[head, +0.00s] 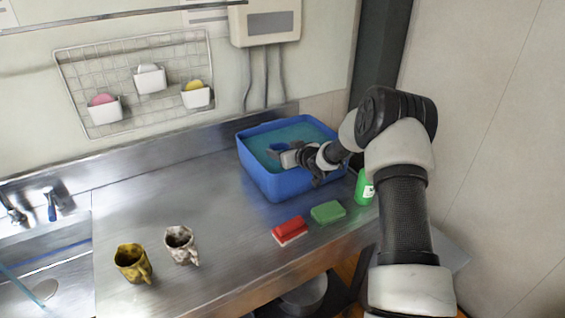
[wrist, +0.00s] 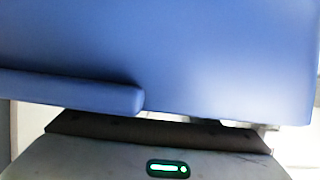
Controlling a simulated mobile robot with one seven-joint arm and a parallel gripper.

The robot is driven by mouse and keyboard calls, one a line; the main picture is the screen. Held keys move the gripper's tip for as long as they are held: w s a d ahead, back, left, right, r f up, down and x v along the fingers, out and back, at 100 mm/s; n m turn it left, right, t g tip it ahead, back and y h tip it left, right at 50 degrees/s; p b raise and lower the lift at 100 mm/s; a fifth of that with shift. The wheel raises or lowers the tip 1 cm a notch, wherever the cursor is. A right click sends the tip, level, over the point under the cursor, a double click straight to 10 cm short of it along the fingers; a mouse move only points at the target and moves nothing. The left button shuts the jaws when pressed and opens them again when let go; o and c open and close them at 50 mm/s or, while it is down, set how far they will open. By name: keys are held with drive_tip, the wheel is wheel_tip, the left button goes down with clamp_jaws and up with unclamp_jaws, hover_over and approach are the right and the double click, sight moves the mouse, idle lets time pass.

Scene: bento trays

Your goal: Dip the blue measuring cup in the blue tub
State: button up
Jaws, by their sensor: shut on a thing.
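The blue tub (head: 262,176) stands at the back right of the steel counter and holds teal liquid. My gripper (head: 290,158) is inside the tub's outline, low over the liquid. It is shut on the blue measuring cup (head: 275,148), a small dark-blue shape at its tip in the head view. In the wrist view the cup (wrist: 200,60) fills the upper part as a large blue surface very close to the camera, with a bar-like edge at left. The cup's handle and my fingertips are mostly hidden, and I cannot tell how deep the cup sits in the liquid.
A red brush (head: 289,231), a green sponge (head: 327,212) and a green bottle (head: 364,187) are in front of the tub. A yellow mug (head: 132,263) and a patterned mug (head: 180,245) stand front left. A sink (head: 42,275) is at far left. The counter's middle is clear.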

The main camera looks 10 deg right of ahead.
wheel_tip(320, 180, up, 14)
drive_tip(key=p, duration=0.9)
idle(0.3)
idle(0.9)
